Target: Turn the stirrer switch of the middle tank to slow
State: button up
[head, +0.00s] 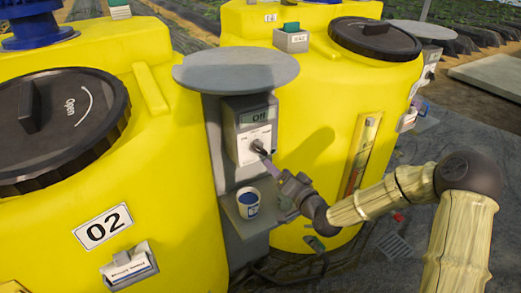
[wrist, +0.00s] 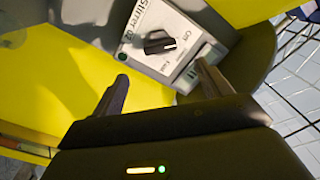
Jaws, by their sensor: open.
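The stirrer box (head: 249,137) is a grey box on a post between two yellow tanks. Its display reads "Off". In the wrist view its panel (wrist: 182,20) is labelled "Stirrer 02" and carries a black rotary knob (wrist: 160,42), with small position words around it, "Off" among them. The left tank (head: 165,225) bears the plate "02". My gripper (head: 268,163) is close in front of the knob in the head view, and partly hides it. In the wrist view my gripper (wrist: 163,71) is open and empty, its fingers apart, with the knob ahead of the gap between them.
A round grey canopy (head: 236,69) overhangs the box. A blue-and-white cup (head: 248,204) stands on a shelf below it. A second yellow tank (head: 300,110) with a sight gauge (head: 362,152) stands right. Another switch box (head: 429,73) shows further right.

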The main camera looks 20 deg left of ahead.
aim_at(262, 152)
jog(key=p+x, duration=0.1)
jog(key=x, duration=1)
jog(key=shift+w+a, duration=0.25)
jog(key=shift+a, duration=0.05)
jog(key=c, duration=1)
jog(key=shift+f+m, duration=0.1)
jog(key=shift+m, duration=0.3)
jog(key=m+b, duration=0.2)
jog(key=m, duration=0.2)
jog(key=shift+f+b, duration=0.1)
jog(key=shift+b, duration=0.2)
jog(key=shift+m+b, duration=0.75)
jog(key=shift+m, duration=1.25)
